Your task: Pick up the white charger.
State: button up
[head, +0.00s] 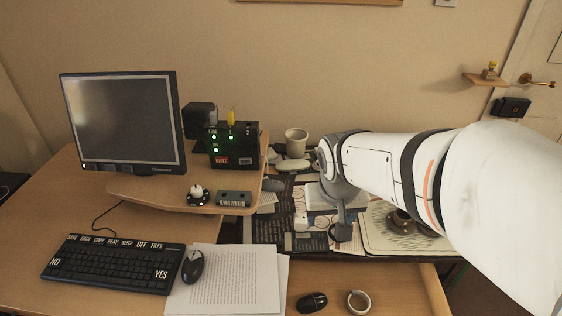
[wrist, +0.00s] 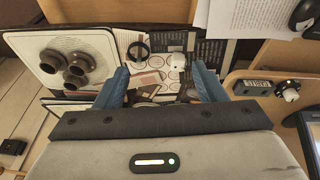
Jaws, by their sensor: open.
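The white charger (head: 301,221) is a small pale block on the cluttered dark desk surface, left of my arm's end in the head view. In the wrist view the white charger (wrist: 178,61) lies beyond my fingertips, in the gap between them and nearer the right finger. My gripper (wrist: 160,76) is open, its two blue fingers spread wide with nothing held. In the head view my arm's end hangs over the desk just right of the charger, and the fingers are hard to make out there.
A black ring (wrist: 138,50) lies close to the charger. A pale tray (wrist: 52,50) with brown round pieces is at left in the wrist view. An open drawer (head: 400,285) is in front.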

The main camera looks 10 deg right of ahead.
jog(key=w+f+m+b, duration=0.1)
jog(key=w+f+b, duration=0.1)
jog(key=w+f, duration=0.5)
jog(key=t+b, duration=0.1)
jog(key=b, duration=0.1)
send_near(301, 218)
jog(key=shift+m, duration=0.6)
jog(key=b+x, duration=0.1)
jog(key=x, duration=0.4)
jog(key=shift+w+a+f, duration=0.1)
jog(key=shift+w+f, duration=0.1)
jog(key=shift+f, duration=0.15)
jog(key=b+x, duration=0.1)
jog(key=x, duration=0.2)
jog(key=b+x, duration=0.1)
jog(key=x, duration=0.3)
jog(key=shift+d, duration=0.25)
jog(key=c, duration=1.1)
